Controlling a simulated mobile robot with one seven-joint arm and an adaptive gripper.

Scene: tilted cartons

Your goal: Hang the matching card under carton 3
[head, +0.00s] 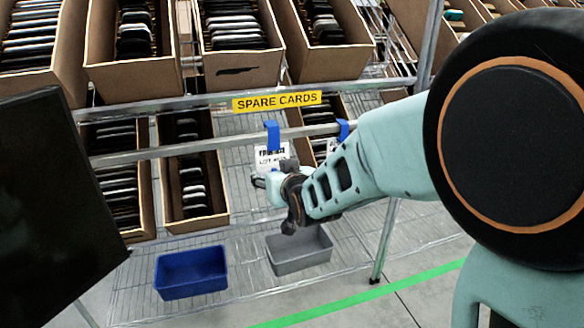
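A white card (268,155) with dark print hangs by a blue clip (272,134) from the metal rail under the yellow SPARE CARDS label (277,101). A second blue clip (343,130) hangs to its right; its card is mostly hidden by my arm. The print is too small to read. My gripper (262,182) is just below the first card, pointing left; whether it touches the card or is open cannot be told. Tilted cartons (238,68) filled with dark items line the upper shelf. No carton number is legible, so carton 3 cannot be picked out.
On the wire lower shelf stand more cartons (217,205), a blue bin (190,272) and a grey bin (300,262) below my gripper. A metal post (386,240) rises right of the grey bin. A green floor line (360,293) runs in front. A dark panel blocks the lower left.

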